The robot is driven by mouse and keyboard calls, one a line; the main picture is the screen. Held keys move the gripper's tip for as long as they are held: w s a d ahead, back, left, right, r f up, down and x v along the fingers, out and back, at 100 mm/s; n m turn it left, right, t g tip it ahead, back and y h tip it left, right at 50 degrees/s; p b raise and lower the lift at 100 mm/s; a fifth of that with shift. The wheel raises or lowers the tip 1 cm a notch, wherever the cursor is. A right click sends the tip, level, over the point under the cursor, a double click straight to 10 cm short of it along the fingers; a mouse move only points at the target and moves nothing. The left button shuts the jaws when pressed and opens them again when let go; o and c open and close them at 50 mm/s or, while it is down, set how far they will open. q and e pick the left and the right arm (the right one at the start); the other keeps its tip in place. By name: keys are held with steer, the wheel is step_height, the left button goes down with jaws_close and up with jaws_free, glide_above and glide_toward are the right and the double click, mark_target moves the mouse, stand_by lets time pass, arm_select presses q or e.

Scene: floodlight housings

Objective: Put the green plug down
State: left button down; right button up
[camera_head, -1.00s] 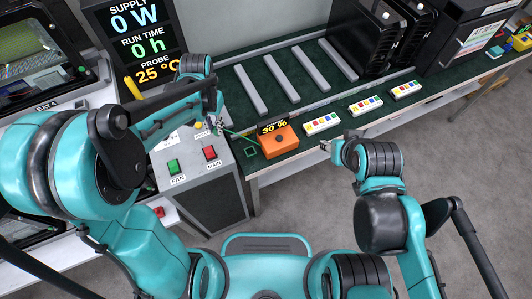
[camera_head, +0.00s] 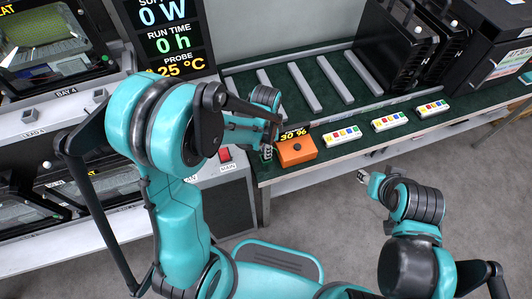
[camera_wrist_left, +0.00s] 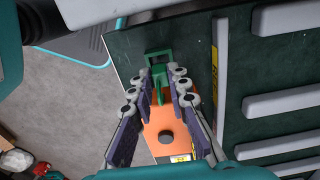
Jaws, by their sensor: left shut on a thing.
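The green plug (camera_wrist_left: 160,76) is between the fingertips of my left gripper (camera_wrist_left: 166,88) in the left wrist view, and the gripper is shut on it. A green square outline (camera_wrist_left: 150,56) shows on the dark green bench top just beyond the plug. In the head view my left gripper (camera_head: 267,152) is low at the bench's near left corner, left of the orange box (camera_head: 296,152); the plug is mostly hidden there. Whether the plug touches the bench cannot be told. My right gripper (camera_head: 364,177) is in front of the bench, away from the plug; its opening is too small to judge.
The orange box has a black knob and a 30 % display (camera_head: 294,134). White strips with coloured buttons (camera_head: 342,136) lie to its right. Grey bars (camera_head: 305,87) lie behind on the bench. A grey cabinet with a red MAIN switch (camera_head: 225,154) stands left.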

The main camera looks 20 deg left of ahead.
arm_select(q)
steer(key=shift+w+f, duration=0.1)
steer(key=shift+f, duration=0.7)
steer(key=shift+r, duration=0.1)
steer(key=c, duration=1.5)
jaws_free()
steer(key=shift+f, duration=0.2)
steer(key=shift+o, duration=0.2)
